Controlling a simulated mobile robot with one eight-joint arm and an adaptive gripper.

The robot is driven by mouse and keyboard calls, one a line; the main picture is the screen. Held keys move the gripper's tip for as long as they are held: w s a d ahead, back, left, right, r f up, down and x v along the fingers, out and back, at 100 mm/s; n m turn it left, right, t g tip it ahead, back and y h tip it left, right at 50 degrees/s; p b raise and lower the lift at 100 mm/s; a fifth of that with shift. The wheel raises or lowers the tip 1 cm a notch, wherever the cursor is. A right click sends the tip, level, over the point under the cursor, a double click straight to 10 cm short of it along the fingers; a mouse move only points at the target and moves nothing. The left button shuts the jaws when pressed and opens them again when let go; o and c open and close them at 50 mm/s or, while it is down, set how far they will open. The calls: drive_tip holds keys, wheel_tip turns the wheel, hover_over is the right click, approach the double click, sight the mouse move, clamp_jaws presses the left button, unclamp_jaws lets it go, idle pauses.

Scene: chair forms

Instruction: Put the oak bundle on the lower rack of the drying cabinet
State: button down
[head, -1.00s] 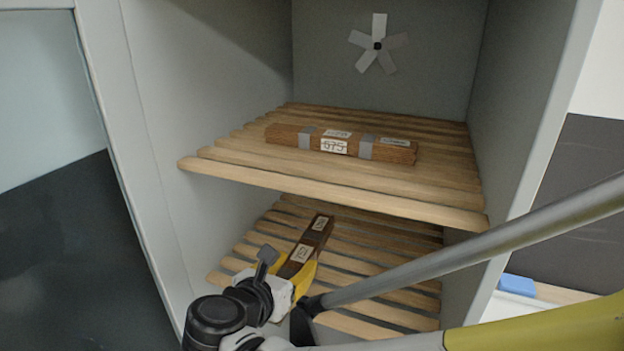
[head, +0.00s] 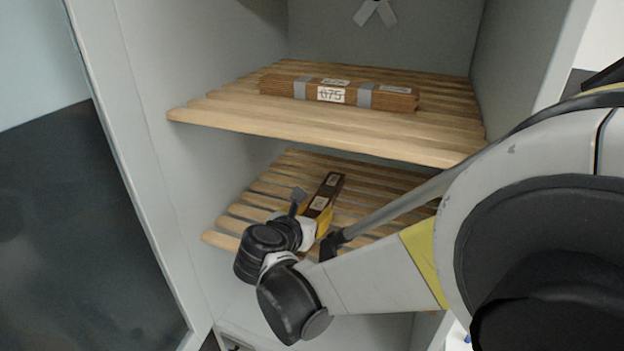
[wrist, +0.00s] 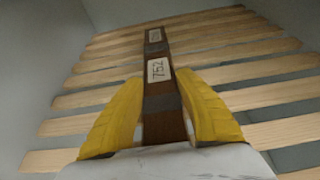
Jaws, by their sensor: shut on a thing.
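My gripper (head: 318,222) is shut on a dark brown wooden bundle (head: 331,188) with white labels. In the wrist view the yellow fingers stand on either side of this bundle (wrist: 158,95), and its nearer label reads 752. The bundle points away from me, over the slats of the lower rack (head: 262,196) of the drying cabinet (head: 180,60). I cannot tell whether it touches the slats. No writing shows whether it is the oak one. Its near end is hidden by the gripper.
The cabinet's side walls and the upper rack's front edge bound the space. The lower slats beside the held bundle are bare.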

drive_tip(key=shift+w+d+f, duration=0.1)
drive_tip(key=shift+f, duration=0.05)
drive_tip(key=shift+f, duration=0.15)
drive_tip(key=c, duration=0.9)
unclamp_jaws()
drive_tip(key=shift+r, duration=0.25)
drive_tip(key=p+v, duration=0.2)
drive_tip(key=v, duration=1)
drive_tip(key=shift+p, duration=0.4)
